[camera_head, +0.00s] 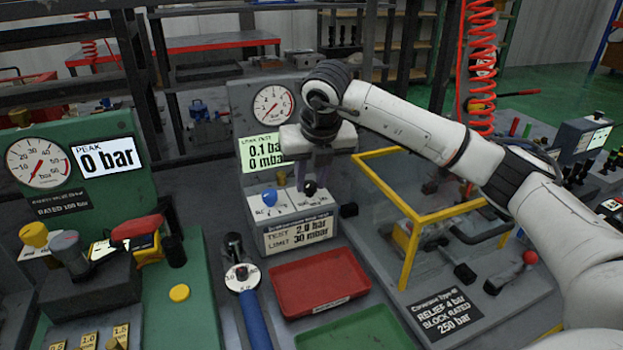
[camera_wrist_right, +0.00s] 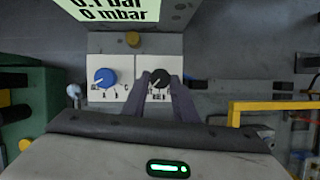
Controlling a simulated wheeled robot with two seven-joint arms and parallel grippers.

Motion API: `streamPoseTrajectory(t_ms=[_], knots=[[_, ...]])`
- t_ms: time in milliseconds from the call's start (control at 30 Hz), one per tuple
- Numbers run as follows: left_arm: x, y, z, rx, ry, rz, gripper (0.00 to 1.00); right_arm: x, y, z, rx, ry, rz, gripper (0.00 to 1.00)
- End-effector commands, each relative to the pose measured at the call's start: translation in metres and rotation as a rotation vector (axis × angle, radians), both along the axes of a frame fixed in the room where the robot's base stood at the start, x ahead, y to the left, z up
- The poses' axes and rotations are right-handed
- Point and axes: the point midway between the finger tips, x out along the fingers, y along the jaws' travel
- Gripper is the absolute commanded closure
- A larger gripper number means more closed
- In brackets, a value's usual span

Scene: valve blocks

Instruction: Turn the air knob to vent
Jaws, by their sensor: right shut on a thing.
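The leak test panel carries two knobs side by side on pale plates, a blue one (camera_head: 269,197) on the left and a black one (camera_head: 310,188) on the right. The wrist view also shows the blue knob (camera_wrist_right: 105,77) and the black knob (camera_wrist_right: 159,78), each with a pale pointer mark; the small lettering around them is too small to read surely. My right gripper (camera_head: 311,180) comes down from above, its fingers shut on the black knob. In the wrist view the fingers (camera_wrist_right: 160,88) sit on either side of it. My left gripper is out of view.
A dial gauge (camera_head: 273,105) and a display (camera_head: 263,149) reading 0.1 bar, 0 mbar stand behind the knobs. A red tray (camera_head: 320,282) lies in front. A yellow frame (camera_head: 425,215) stands to the right, and a green pressure block (camera_head: 80,165) to the left.

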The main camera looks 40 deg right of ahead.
Motion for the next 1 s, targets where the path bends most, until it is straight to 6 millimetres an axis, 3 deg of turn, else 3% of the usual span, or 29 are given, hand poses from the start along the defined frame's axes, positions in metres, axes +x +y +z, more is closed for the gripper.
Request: streamPoseTrajectory(t_ms=[367,400,500,833,1000], knots=[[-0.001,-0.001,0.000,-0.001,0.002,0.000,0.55,0.001,-0.001,0.002,0.001,-0.007,-0.008,0.96],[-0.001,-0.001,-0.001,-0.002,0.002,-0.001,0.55,0.001,-0.001,0.002,0.001,-0.007,-0.008,0.71],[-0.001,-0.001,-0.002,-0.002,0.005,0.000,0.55,0.001,-0.001,0.002,0.001,-0.006,-0.007,0.55],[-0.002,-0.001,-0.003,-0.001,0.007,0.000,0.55,0.000,0.000,0.003,0.000,-0.003,-0.006,0.55],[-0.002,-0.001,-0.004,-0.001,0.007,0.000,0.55,-0.007,0.003,0.024,0.001,-0.007,-0.004,0.55]])
